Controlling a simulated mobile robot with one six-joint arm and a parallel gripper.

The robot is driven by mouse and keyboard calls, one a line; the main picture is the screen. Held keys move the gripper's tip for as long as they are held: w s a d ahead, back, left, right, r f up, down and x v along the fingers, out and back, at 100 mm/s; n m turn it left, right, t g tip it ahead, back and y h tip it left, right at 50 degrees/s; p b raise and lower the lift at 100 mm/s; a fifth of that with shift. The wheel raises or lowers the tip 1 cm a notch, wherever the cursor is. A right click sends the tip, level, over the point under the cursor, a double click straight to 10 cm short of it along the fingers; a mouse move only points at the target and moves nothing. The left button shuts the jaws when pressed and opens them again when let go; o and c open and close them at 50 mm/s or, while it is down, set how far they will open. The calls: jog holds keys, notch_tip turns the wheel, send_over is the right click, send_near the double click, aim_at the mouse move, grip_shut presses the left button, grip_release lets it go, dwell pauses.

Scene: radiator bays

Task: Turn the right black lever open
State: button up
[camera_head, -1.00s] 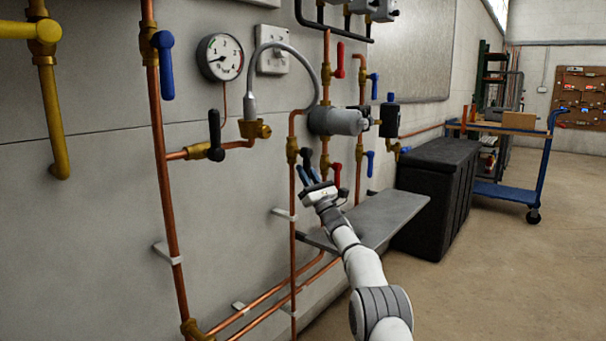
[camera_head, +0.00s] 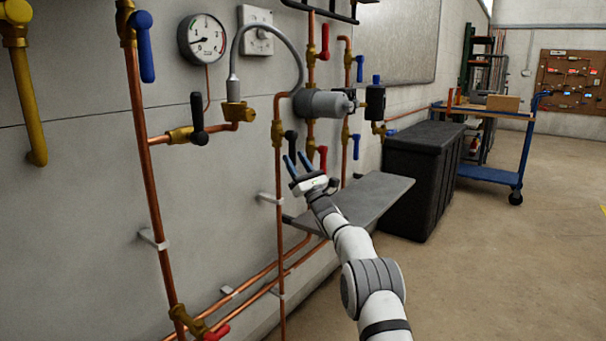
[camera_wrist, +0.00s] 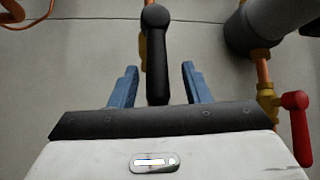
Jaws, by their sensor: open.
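The right black lever (camera_head: 291,142) is on a brass valve on a vertical copper pipe, just left of the grey cylinder. In the wrist view this black lever (camera_wrist: 156,55) points down toward me, its lower end between the two blue fingers. My gripper (camera_head: 297,165) is open, and its fingers stand apart from the lever on both sides in the wrist view (camera_wrist: 158,85). Contact is not visible. Another black lever (camera_head: 198,118) stands on a brass valve further left.
A red lever (camera_head: 323,156) hangs close to the right of my gripper; it also shows in the wrist view (camera_wrist: 299,128). The grey cylinder (camera_head: 322,103) sits above. A grey shelf (camera_head: 371,205) is below, with a black chest (camera_head: 417,178) behind it.

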jog(key=shift+p+v, duration=0.4)
jog(key=shift+v, duration=2.3)
jog(key=shift+r, duration=0.1)
jog(key=d+r+m+t+h+p, duration=0.2)
jog(key=d+r+m+h+p, duration=0.3)
jog(key=r+m+h+p, duration=0.75)
jog(key=s+d+r+m+g+h+p, duration=0.55)
jog(key=s+d+r+m, duration=0.2)
jog(key=s+m, duration=0.4)
jog(key=s+d+m+g+p, duration=0.1)
jog(key=s+m+g+p, duration=0.3)
jog(key=s, duration=1.1)
jog(key=s+d+m+g+p, duration=0.2)
jog(key=s+m+g+p, duration=0.2)
jog(key=s+m+p, duration=0.4)
jog(key=s+d+m+g+h+p, duration=0.1)
jog(key=s+m+g+p, duration=0.4)
jog(key=s, duration=1.6)
jog(key=m+p, duration=0.1)
jog(key=m, duration=0.3)
jog(key=shift+s+d+r, duration=0.4)
